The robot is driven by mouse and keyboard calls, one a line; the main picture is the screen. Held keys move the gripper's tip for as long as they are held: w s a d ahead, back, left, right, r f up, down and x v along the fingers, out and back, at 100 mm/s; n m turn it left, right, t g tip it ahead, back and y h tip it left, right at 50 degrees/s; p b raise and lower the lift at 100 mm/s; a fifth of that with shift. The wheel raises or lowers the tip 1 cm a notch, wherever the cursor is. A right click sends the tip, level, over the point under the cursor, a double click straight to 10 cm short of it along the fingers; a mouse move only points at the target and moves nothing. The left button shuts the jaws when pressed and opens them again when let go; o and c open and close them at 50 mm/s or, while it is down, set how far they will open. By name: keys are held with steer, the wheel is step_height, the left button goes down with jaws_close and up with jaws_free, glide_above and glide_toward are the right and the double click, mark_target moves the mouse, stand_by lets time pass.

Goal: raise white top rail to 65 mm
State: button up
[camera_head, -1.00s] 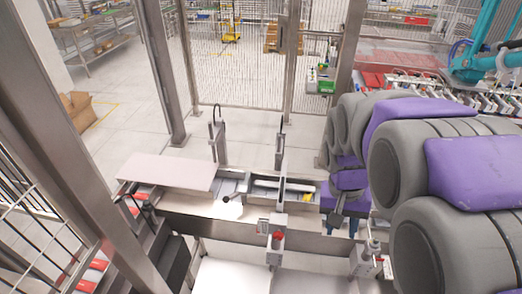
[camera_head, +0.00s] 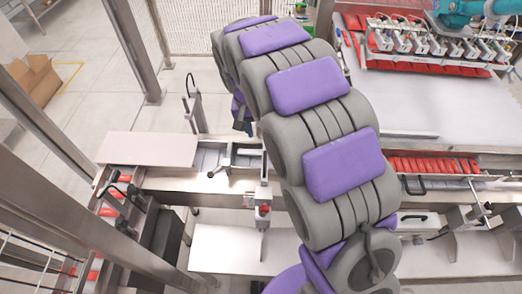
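I cannot tell for sure which part is the white top rail. A pale flat panel (camera_head: 150,149) lies along the left part of the metal conveyor frame. To its right, a black-handled lever (camera_head: 222,168) and an upright bracket with a red knob (camera_head: 263,205) stand on the frame. My gripper (camera_head: 243,122) shows only as a small dark and purple piece beyond the frame, left of my grey and purple arm. Its fingers are too small and hidden to judge. My arm covers the middle of the conveyor.
A post with a black curved handle (camera_head: 194,103) rises behind the frame. Red packs (camera_head: 430,166) lie in a channel at right. A row of picker heads (camera_head: 435,38) hangs at the upper right. Metal fence posts stand at left. A white table top (camera_head: 238,250) lies in front.

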glide_above(265, 157)
steer(key=f, duration=0.5)
steer(key=shift+w+a+f+p, duration=0.1)
steer(key=shift+a+p, duration=0.2)
steer(key=shift+p, duration=0.05)
step_height(265, 157, down, 7)
steer(key=shift+f+p, duration=0.2)
steer(key=shift+p, duration=0.35)
steer(key=shift+d, duration=0.6)
steer(key=shift+a, duration=0.95)
steer(key=c, duration=0.6)
steer(key=shift+c, duration=0.6)
steer(key=shift+d, duration=0.5)
jaws_close()
steer(key=shift+a, duration=0.15)
